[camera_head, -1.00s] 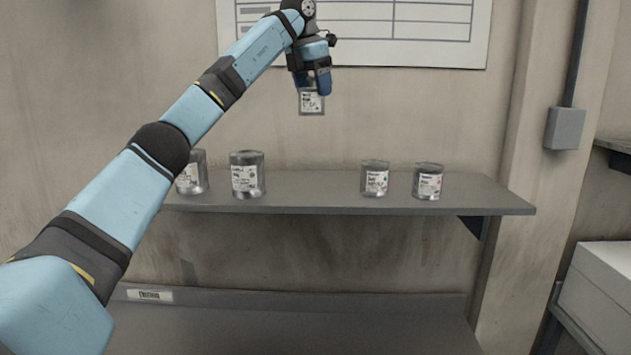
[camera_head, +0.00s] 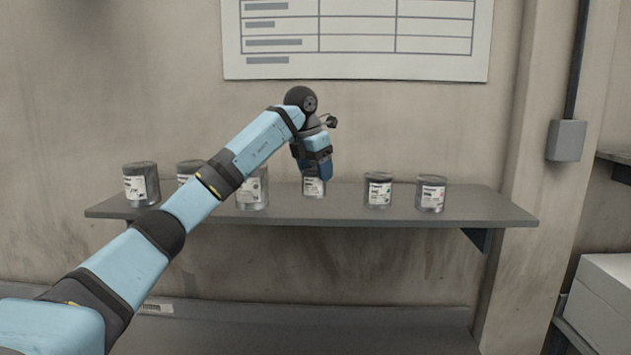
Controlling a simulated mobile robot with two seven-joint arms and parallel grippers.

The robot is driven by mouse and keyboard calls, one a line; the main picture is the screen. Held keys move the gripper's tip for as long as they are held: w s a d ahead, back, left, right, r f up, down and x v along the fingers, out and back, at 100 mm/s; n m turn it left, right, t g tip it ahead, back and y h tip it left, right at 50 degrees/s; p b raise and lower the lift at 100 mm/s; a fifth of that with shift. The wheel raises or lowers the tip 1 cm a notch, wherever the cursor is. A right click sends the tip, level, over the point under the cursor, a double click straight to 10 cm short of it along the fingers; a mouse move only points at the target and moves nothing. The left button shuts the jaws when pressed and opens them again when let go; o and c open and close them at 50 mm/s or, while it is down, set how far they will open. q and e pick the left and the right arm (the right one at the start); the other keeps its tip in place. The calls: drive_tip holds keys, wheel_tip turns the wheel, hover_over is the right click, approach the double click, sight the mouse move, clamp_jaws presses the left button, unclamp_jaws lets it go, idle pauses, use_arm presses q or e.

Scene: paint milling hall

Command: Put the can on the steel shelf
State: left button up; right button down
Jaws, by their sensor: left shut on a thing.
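My left gripper (camera_head: 317,170) is shut on a grey metal can (camera_head: 314,188) with a white label, gripping it from above. The can is upright at the level of the steel shelf (camera_head: 335,215), in the gap between the other cans. Its base looks at or just above the shelf top; I cannot tell if it touches. The gripper hides the can's top. My right gripper is not in view.
Two similar cans (camera_head: 377,190) (camera_head: 431,193) stand right of the held can. Several more, including the leftmost can (camera_head: 141,184), stand to the left, partly behind my arm. A wall chart (camera_head: 357,45) hangs above. The shelf's right end is bare.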

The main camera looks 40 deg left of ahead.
sight(313, 170)
use_arm(q)
wheel_tip(313, 170, down, 2)
drive_tip(key=shift+f, duration=0.6)
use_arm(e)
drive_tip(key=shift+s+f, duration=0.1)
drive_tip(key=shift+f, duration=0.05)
use_arm(q)
drive_tip(key=shift+f, duration=0.1)
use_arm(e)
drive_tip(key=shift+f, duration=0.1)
use_arm(q)
drive_tip(key=o, duration=1)
drive_tip(key=shift+d, duration=0.1)
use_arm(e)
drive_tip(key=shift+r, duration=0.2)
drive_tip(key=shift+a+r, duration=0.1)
